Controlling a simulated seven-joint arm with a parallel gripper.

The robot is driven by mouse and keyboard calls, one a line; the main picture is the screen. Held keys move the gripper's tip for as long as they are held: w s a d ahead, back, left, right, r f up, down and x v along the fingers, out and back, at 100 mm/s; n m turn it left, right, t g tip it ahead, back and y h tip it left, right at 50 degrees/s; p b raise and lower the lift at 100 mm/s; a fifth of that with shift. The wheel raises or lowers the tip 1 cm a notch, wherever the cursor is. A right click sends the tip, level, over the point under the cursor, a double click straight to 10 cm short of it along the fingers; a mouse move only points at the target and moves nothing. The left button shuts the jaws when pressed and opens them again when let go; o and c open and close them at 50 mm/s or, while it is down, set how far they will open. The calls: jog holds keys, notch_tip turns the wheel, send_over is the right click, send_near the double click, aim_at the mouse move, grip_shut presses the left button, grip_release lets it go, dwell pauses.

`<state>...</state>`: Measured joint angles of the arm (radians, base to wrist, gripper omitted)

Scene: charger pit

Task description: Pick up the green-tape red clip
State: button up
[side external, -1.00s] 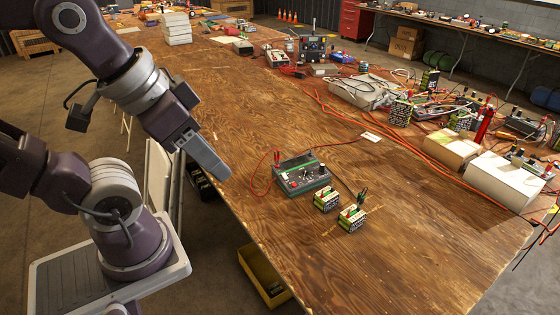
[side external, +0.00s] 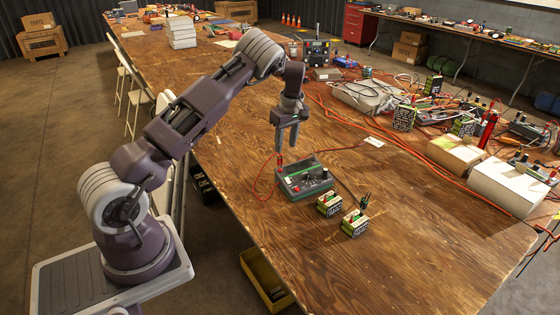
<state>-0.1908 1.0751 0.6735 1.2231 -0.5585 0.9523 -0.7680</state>
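A dark grey charger (side external: 304,180) with a green stripe, knobs and a small red part sits on the wooden table. A small red clip (side external: 280,161) stands upright at its back left corner, with a red wire looping down to the left. Green tape on the clip is too small to make out. My gripper (side external: 287,147) points down just above the red clip. Its two fingers look apart, with a gap between them, and nothing shows held. Whether a finger touches the clip cannot be told.
Two green-and-black battery packs (side external: 328,204) and (side external: 354,223) stand in front of the charger, with a dark clip (side external: 364,201) beside them. Orange cables (side external: 400,146), a white box (side external: 507,184) and electronics crowd the right. The table's front is clear.

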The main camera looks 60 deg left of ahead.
aim_at(280, 155)
jog(key=f, duration=0.2)
jog(key=a+f, duration=0.1)
jog(key=f, duration=0.1)
jog(key=s+a+f, duration=0.1)
jog(key=f, duration=0.1)
jog(key=shift+f, duration=0.2)
grip_shut()
